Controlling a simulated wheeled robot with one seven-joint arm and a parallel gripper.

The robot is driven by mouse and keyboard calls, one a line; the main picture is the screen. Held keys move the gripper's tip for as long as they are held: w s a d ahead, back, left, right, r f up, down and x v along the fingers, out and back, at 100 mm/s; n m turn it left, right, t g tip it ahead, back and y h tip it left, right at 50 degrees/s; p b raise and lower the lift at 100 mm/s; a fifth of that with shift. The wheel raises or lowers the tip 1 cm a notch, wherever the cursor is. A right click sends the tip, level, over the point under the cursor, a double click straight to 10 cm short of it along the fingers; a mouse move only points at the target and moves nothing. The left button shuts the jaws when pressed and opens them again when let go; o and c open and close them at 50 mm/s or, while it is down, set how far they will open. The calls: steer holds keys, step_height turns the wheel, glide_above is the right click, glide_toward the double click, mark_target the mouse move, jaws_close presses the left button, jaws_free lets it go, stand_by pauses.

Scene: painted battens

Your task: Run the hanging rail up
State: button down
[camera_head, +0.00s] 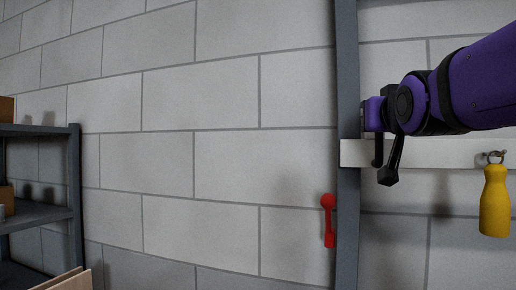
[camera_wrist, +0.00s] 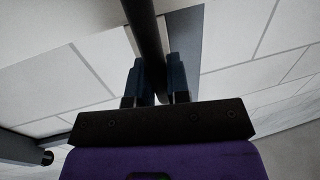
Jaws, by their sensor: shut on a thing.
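The hanging rail is a white batten (camera_head: 440,153) that runs level across the right of the head view, its left end over a grey upright post (camera_head: 347,240). A yellow bottle-shaped thing (camera_head: 495,202) hangs from a hook on it. My gripper (camera_wrist: 157,84) is in front of the rail near its left end and hides part of it. In the wrist view its fingers are shut on a dark round bar (camera_wrist: 149,35). Where the bar joins the rail is hidden.
A red lever (camera_head: 328,220) with a round knob sits beside the post, below the rail. A dark shelf unit (camera_head: 40,213) with boxes stands at the far left. Behind is a pale block wall (camera_head: 200,100); the wall between shelf and post is bare.

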step_height(320, 180, up, 22)
steer(key=shift+f, duration=0.15)
steer(key=shift+s, duration=0.1)
steer(key=c, duration=1.1)
jaws_free()
steer(key=shift+f, duration=0.1)
steer(key=s+a, duration=0.2)
steer(key=s, duration=0.9)
steer(key=shift+s+a, duration=0.15)
steer(key=shift+s, duration=0.2)
